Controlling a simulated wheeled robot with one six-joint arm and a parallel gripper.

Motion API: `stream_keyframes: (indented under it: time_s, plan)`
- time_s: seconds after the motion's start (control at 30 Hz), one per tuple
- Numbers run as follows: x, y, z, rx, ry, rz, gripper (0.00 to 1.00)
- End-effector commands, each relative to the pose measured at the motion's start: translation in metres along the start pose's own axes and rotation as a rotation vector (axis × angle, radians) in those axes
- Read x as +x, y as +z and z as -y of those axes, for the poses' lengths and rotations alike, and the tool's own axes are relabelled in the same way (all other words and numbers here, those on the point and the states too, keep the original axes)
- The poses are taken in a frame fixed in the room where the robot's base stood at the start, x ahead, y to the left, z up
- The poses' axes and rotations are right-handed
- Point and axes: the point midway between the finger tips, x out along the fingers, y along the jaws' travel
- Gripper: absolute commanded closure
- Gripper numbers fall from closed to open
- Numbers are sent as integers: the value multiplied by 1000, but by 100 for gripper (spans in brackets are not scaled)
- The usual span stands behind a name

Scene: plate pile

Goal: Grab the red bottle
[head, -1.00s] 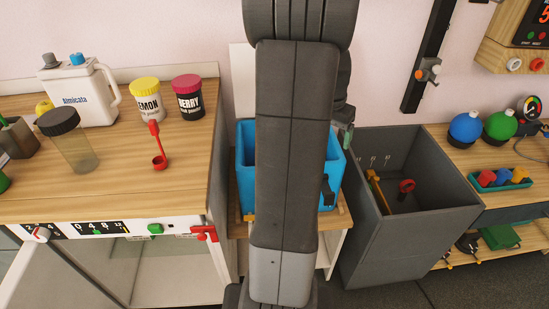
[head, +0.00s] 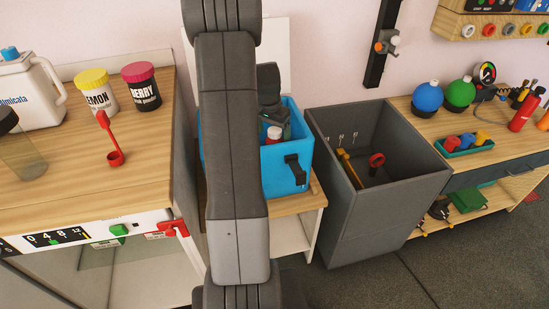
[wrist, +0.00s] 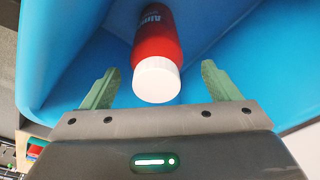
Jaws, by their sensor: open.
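The red bottle (wrist: 158,38) with a white cap (wrist: 157,79) lies inside the blue bin (wrist: 85,60) in the wrist view, its cap toward my gripper. My gripper (wrist: 160,86) is open, with one green finger on each side of the cap and a gap on both sides. In the head view the blue bin (head: 288,168) stands on a low wooden stand, partly behind my arm. The bottle's white cap (head: 274,132) shows just above the bin's front wall, below my gripper.
A grey open crate (head: 377,215) stands right of the bin. A wooden counter (head: 60,170) with jars and a red scoop (head: 113,157) is on the left. Another red bottle (head: 523,112) stands on the right workbench. Dark floor is clear in front.

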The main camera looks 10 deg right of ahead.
Motion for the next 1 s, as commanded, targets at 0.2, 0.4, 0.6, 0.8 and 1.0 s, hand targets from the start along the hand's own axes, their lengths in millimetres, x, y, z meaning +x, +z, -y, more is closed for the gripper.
stream_keyframes:
  time_s: [0.2,0.4,0.6,0.8,1.0]
  plan:
    - [35,4,-4,0,2,3,18]
    - [48,3,-4,1,0,1,18]
    - [47,3,-4,0,0,1,19]
    - [47,3,-4,0,0,1,59]
    - [47,3,-4,0,0,1,98]
